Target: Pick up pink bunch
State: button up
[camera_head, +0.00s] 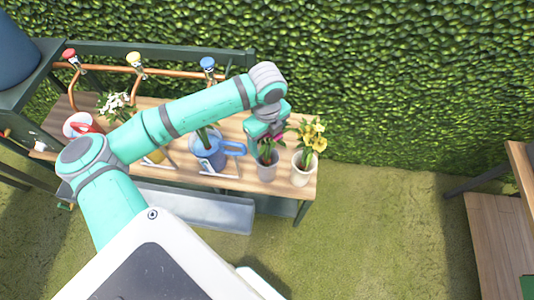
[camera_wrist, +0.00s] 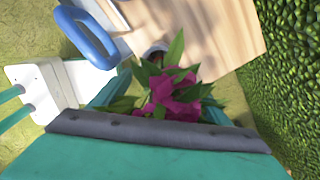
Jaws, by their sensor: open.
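The pink bunch (camera_wrist: 172,100) has magenta flowers and green leaves. In the wrist view it fills the middle, just in front of my gripper. In the head view it is mostly hidden behind my gripper (camera_head: 266,136), with a little pink (camera_head: 278,137) showing. It stands in a grey pot (camera_head: 267,165) on the wooden bench (camera_head: 312,183). My gripper is open, above and close around the flowers. Whether the fingers touch the stems cannot be seen.
A yellow bunch (camera_head: 312,138) in a pale pot (camera_head: 303,170) stands close on the right. A blue watering can (camera_head: 208,156) stands on the left. White flowers (camera_head: 115,103) and a red-handled container (camera_head: 78,125) are farther left. A hedge (camera_head: 400,80) rises behind the bench.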

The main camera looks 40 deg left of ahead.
jog(key=c, duration=1.6)
jog(key=shift+c, duration=0.2)
jog(key=shift+r, duration=0.1)
notch_tip(320, 180, up, 18)
jog(key=shift+f, duration=0.1)
notch_tip(320, 180, up, 2)
jog(key=shift+r, duration=0.25)
jog(key=shift+f, duration=0.1)
